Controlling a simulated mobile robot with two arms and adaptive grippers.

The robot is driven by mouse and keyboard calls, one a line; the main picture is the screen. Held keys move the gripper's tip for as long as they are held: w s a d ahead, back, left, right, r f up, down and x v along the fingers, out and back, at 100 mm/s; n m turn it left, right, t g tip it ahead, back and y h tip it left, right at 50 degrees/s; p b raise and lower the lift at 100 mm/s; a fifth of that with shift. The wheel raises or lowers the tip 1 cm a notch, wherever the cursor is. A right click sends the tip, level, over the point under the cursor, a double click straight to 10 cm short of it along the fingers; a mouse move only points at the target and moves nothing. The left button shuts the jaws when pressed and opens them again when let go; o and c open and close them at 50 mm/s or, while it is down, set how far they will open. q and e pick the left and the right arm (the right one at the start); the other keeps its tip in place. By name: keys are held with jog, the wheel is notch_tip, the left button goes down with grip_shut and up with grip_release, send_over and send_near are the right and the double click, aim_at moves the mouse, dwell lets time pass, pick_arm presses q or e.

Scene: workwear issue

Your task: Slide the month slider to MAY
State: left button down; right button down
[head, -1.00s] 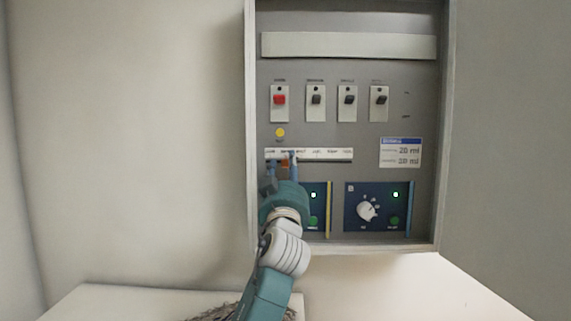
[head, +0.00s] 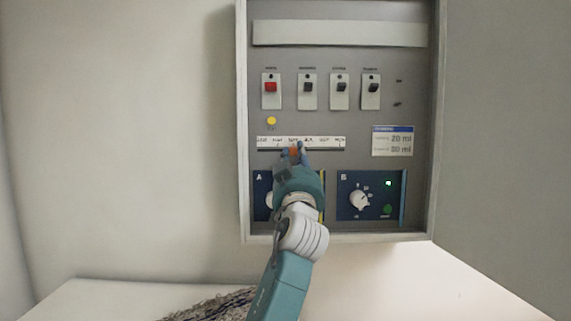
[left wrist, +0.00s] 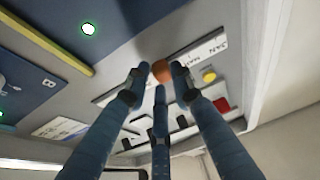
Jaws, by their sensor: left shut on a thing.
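The month slider's orange knob (head: 294,152) sits under the white label strip (head: 324,141) on the grey panel. In the head view it is left of the strip's middle, near the third label from the left. The labels are too small to read surely there. In the left wrist view the orange knob (left wrist: 161,70) is between my fingertips, and the strip (left wrist: 205,50) reads JAN at its end, then what looks like MAR. My left gripper (head: 295,154) is shut on the knob, partly hiding it. My right gripper is not in view.
Above the strip are a yellow lamp (head: 271,121), a red switch (head: 271,88) and several dark switches. Below are blue module A (head: 261,182), partly covered by my left arm, and blue module B (head: 349,182) with a white dial. A white label plate (head: 393,141) is at right.

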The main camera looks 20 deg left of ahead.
pick_arm(q)
jog(key=shift+a, duration=0.1)
jog(key=c, duration=1.6)
grip_release()
jog(key=shift+s+a, duration=0.1)
jog(key=shift+c, duration=0.2)
jog(key=shift+s+f, duration=0.1)
jog(key=shift+s, duration=0.1)
jog(key=v, duration=1.1)
jog(key=shift+s, duration=0.25)
jog(key=shift+f, duration=0.15)
